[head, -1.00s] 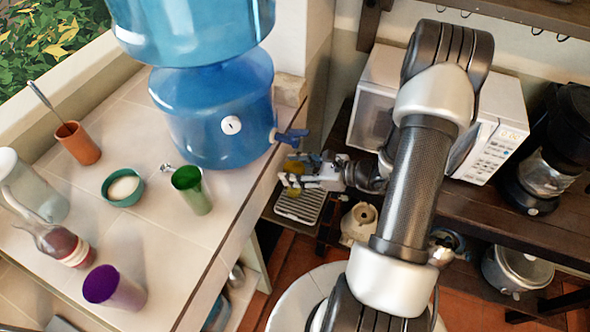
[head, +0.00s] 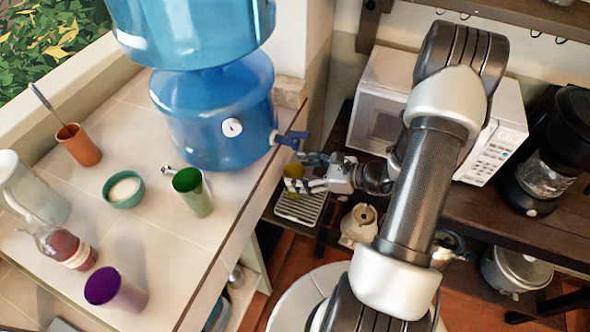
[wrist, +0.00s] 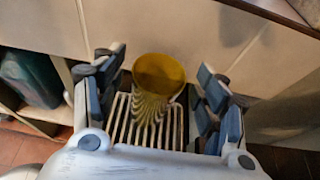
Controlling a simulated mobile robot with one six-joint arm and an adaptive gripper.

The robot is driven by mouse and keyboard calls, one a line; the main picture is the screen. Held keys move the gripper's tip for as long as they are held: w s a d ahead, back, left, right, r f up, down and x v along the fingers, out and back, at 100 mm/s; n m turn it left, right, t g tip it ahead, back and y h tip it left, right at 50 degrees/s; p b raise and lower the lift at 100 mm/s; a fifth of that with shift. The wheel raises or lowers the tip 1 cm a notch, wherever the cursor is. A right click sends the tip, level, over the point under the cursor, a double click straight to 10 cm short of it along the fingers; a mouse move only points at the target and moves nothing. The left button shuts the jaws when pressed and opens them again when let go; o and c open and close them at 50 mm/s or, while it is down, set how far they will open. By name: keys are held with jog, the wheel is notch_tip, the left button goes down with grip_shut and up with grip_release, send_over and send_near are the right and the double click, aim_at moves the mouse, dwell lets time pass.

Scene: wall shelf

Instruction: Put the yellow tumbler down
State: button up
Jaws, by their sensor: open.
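The yellow tumbler (head: 293,180) stands on the slatted drip tray (head: 300,209) below the water dispenser's blue tap (head: 290,139). In the wrist view the tumbler (wrist: 159,77) shows with its open rim towards the camera, over the pale slats of the tray (wrist: 125,128). My gripper (head: 308,171) is open at the tumbler. In the wrist view its fingers (wrist: 160,88) stand on either side of the tumbler, with a gap visible on each side. The tumbler's base is hard to make out.
A blue water dispenser (head: 215,115) stands on the tiled counter, left of my gripper. A green tumbler (head: 194,193), a purple tumbler (head: 117,291) and a teal bowl (head: 123,188) are also there. A white microwave (head: 385,100) stands behind my arm.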

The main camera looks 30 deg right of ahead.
jog(key=p+v, duration=0.1)
jog(key=v, duration=0.9)
jog(key=shift+p, duration=0.4)
jog(key=s+a+r+n+g+h, duration=0.1)
jog(key=s+a+r+n+g, duration=0.2)
jog(key=a+r+n+g, duration=0.9)
jog(key=s+a+r+n+t+h+b, duration=0.1)
jog(key=s+a+r+n+t+h, duration=0.5)
jog(key=n, duration=1)
notch_tip(320, 180, up, 4)
jog(key=shift+s+a+f+h, duration=0.2)
jog(key=shift+s+a+h, duration=0.4)
jog(key=shift+s, duration=0.35)
